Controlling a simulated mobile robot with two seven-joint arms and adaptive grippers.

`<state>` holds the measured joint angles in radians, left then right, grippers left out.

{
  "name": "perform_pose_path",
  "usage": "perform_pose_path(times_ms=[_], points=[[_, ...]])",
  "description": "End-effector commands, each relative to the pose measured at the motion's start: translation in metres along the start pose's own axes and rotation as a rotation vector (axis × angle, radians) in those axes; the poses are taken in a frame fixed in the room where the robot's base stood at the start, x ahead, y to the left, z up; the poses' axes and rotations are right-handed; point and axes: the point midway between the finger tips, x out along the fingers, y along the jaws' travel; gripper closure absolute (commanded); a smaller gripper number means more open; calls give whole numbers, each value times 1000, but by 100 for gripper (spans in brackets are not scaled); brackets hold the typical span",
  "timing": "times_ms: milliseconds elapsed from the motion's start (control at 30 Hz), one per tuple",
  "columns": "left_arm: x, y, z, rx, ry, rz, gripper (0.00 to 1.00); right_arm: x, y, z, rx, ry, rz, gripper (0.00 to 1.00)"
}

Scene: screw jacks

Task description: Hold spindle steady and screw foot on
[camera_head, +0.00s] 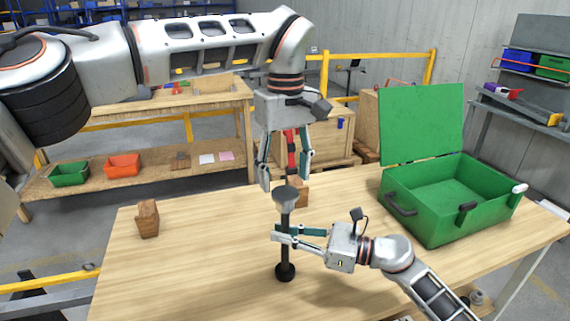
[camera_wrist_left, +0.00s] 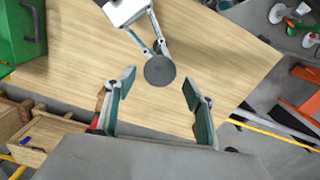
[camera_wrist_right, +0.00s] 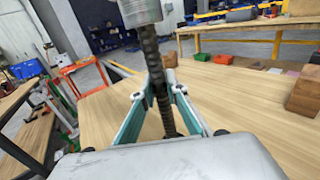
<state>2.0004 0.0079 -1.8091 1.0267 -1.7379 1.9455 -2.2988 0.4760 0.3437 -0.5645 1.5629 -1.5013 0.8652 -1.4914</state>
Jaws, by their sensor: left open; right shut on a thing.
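The dark threaded spindle (camera_head: 285,235) stands upright above the table, with a black round end (camera_head: 285,271) at its bottom. The grey foot (camera_head: 285,193) sits on its top end; its round face shows in the left wrist view (camera_wrist_left: 159,70) and its underside in the right wrist view (camera_wrist_right: 140,12). I cannot tell how far it is threaded on. My right gripper (camera_head: 276,235) is shut on the spindle's middle, below the foot. My left gripper (camera_head: 285,181) points down, open and empty, just above the foot, its fingers apart on either side.
An open green case (camera_head: 440,222) stands on the table (camera_head: 210,270) at the right. A wooden block (camera_head: 148,219) stands at the left; another (camera_head: 301,194) is behind the spindle. The table's front left is clear. A red upright thing (camera_head: 291,150) shows behind my left fingers.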

Motion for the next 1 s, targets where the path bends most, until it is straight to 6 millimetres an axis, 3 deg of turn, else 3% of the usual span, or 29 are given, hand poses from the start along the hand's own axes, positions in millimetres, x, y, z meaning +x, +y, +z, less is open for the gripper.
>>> perform_pose_path(times_ms=[1000], points=[[-8, 0, 0, -1856, 1, 0, 46, 0, 0, 0, 0, 1, -1, 100]])
